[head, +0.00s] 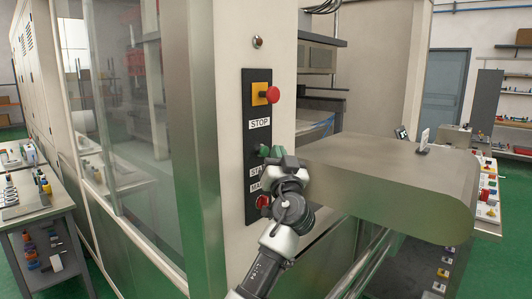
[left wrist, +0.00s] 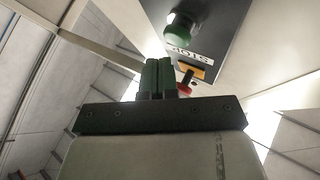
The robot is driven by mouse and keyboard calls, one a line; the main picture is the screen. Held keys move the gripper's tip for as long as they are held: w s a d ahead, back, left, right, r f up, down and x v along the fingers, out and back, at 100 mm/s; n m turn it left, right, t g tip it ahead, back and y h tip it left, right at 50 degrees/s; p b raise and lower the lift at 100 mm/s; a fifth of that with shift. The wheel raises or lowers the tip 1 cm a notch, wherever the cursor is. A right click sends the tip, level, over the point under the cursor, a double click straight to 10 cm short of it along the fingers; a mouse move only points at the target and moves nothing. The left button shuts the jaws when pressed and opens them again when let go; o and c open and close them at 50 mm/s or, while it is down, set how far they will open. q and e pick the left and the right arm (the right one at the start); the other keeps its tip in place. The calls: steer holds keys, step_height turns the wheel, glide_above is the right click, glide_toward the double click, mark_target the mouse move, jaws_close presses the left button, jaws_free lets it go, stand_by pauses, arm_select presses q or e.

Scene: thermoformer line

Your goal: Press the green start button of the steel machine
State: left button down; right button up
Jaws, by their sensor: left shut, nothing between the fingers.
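The steel machine (head: 222,70) carries a black control panel (head: 249,100) on its front post. The green start button (head: 263,151) sits below the STOP label, partly hidden by my left gripper (head: 277,154). That gripper is shut and empty, its fingers close in front of the panel beside the button. In the left wrist view the green button (left wrist: 180,28) shows beyond the closed fingertips (left wrist: 158,62), with a visible gap in the picture. Whether they touch cannot be told from the head view. The START label is partly covered by my gripper.
A red stop button (head: 273,94) on a yellow base is above the label. A red knob (head: 263,201) is lower on the panel. A steel conveyor housing (head: 400,180) juts out right of my arm. A workbench (head: 45,214) stands at the left.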

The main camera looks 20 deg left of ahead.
stand_by(0.8)
arm_select(q)
steer(key=shift+w+a+b, duration=0.15)
steer(key=shift+a+b, duration=0.25)
steer(key=shift+b, duration=0.15)
steer(key=shift+w+a+b, duration=0.15)
steer(key=shift+a+b, duration=0.25)
steer(key=shift+a, duration=0.1)
stand_by(0.6)
steer(key=shift+d, duration=0.1)
steer(key=shift+s+d+b, duration=0.35)
steer(key=shift+d+b, duration=0.15)
steer(key=shift+d, duration=0.25)
steer(key=shift+d, duration=0.1)
